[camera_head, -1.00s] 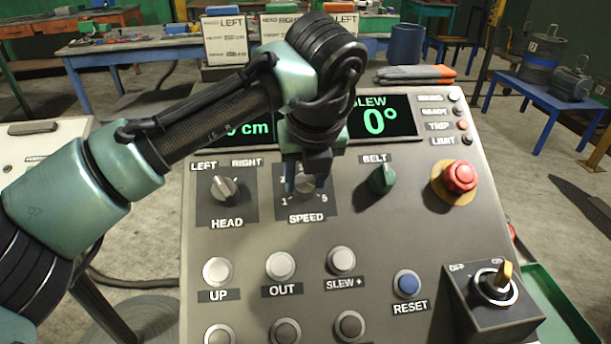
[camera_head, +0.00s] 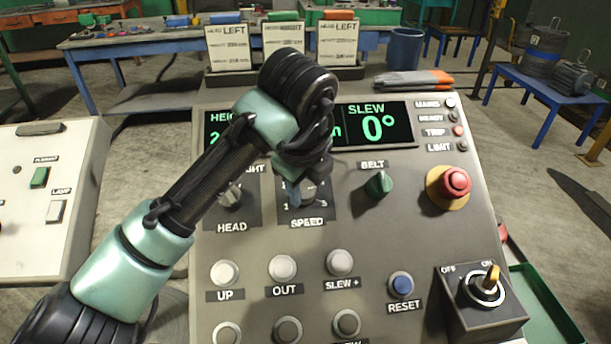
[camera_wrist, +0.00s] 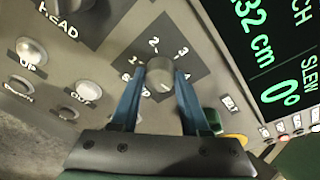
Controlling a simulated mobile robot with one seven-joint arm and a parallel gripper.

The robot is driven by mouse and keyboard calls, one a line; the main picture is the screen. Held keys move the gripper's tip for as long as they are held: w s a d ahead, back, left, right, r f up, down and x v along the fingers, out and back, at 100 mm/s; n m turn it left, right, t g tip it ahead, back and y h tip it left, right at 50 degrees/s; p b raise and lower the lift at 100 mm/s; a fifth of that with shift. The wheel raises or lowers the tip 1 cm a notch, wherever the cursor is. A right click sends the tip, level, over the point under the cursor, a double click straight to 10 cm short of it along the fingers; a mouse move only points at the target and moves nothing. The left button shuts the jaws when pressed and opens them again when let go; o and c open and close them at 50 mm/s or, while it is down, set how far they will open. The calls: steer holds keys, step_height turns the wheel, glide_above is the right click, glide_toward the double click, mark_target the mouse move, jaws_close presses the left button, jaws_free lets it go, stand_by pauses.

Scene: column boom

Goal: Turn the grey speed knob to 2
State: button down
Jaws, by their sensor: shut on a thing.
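The grey speed knob (camera_wrist: 160,80) sits on a dark dial plate with numbers around it, above the SPEED label (camera_head: 307,222). In the wrist view my gripper (camera_wrist: 160,74) has one blue finger on each side of the knob and is shut on it. In the head view my gripper (camera_head: 303,194) comes down over the dial from above and hides most of the knob and its numbers. The 2 (camera_wrist: 153,43) shows beyond the knob in the wrist view. I cannot tell for sure which number the knob points at.
The HEAD knob (camera_head: 232,196) is left of the dial and the green BELT knob (camera_head: 379,184) right of it. Several push buttons lie below. A red stop button (camera_head: 455,181) and a key switch (camera_head: 486,287) are at the right. The display (camera_head: 372,124) stands behind my wrist.

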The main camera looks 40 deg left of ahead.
steer(key=n+p, duration=0.1)
steer(key=n, duration=0.2)
steer(key=shift+n+t, duration=0.3)
steer(key=n+p, duration=0.1)
steer(key=n, duration=0.2)
steer(key=shift+s, duration=0.15)
steer(key=n+p, duration=0.1)
steer(key=n, duration=0.2)
steer(key=n+t+p, duration=0.1)
steer(key=n+p, duration=0.1)
steer(key=n, duration=0.1)
steer(key=shift+d+n+y, duration=0.15)
steer(key=shift+n+y, duration=0.15)
steer(key=shift+n, duration=0.1)
steer(key=n+p, duration=0.2)
steer(key=n, duration=0.1)
steer(key=n+y+p, duration=0.1)
steer(key=n+p, duration=0.2)
steer(key=n, duration=0.1)
steer(key=shift+s+d+f+t, duration=0.1)
steer(key=shift+t, duration=0.2)
steer(key=n+p, duration=0.2)
steer(key=n, duration=0.2)
steer(key=shift+y, duration=0.3)
steer(key=shift+f+n+y+p, duration=0.1)
steer(key=shift+n+y+p, duration=0.2)
steer(key=shift+n+p, duration=1)
steer(key=shift+n+b, duration=0.35)
steer(key=shift+n, duration=0.25)
